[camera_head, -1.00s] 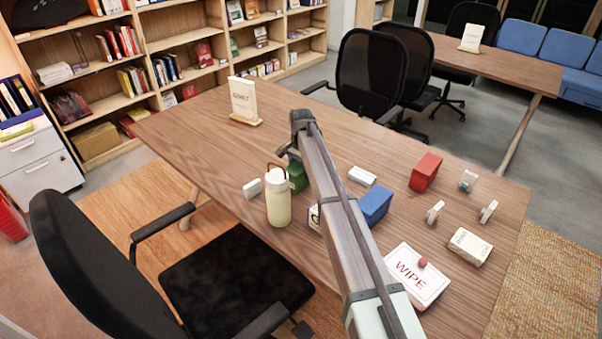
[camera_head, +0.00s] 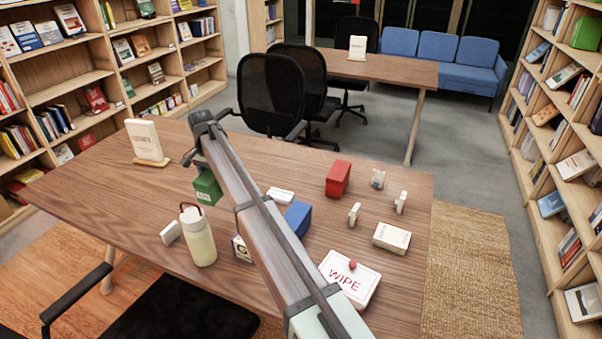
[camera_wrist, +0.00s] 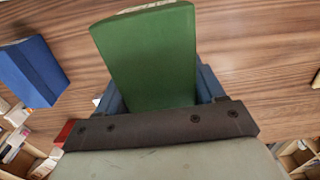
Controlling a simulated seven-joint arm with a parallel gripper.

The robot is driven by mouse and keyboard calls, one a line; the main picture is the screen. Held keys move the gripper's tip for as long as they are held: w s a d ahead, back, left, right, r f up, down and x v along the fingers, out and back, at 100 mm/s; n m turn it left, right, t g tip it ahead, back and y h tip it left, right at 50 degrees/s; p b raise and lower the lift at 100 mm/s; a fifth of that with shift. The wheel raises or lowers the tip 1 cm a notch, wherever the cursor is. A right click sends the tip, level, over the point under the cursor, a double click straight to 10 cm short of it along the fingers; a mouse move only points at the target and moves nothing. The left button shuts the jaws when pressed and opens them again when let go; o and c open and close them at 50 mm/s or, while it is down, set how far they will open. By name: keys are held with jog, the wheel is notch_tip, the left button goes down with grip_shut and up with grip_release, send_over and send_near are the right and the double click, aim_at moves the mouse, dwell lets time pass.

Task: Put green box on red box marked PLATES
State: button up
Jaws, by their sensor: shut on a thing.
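The green box (camera_head: 208,187) is in my gripper (camera_head: 198,160), which is shut on it at the left part of the table. In the wrist view, the green box (camera_wrist: 150,55) sits between the blue fingers of my gripper (camera_wrist: 160,88). It appears raised off the table, though the gap under it is hard to judge. The red box (camera_head: 338,179) stands on the table to the right, apart from my gripper. Its PLATES marking cannot be read from here. A red sliver (camera_wrist: 66,132) shows at the wrist view's lower left.
A blue box (camera_head: 296,218) and a small white box (camera_head: 280,195) stand between the green and red boxes. A bottle (camera_head: 198,237) stands in front of the green box. A WIPE box (camera_head: 350,278), a cream box (camera_head: 391,238) and small white items (camera_head: 354,214) are to the right.

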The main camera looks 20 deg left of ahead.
jog(key=w+d+r+m, duration=0.3)
jog(key=w+d, duration=1.4)
jog(key=w, duration=0.1)
notch_tip(320, 180, up, 5)
jog(key=n, duration=0.3)
send_over(339, 170)
jog(key=shift+w+f, duration=0.1)
jog(key=shift+f, duration=4.5)
jog(key=shift+f, duration=0.15)
jog(key=o, duration=1.3)
notch_tip(339, 170, up, 12)
jog(key=shift+r, duration=0.15)
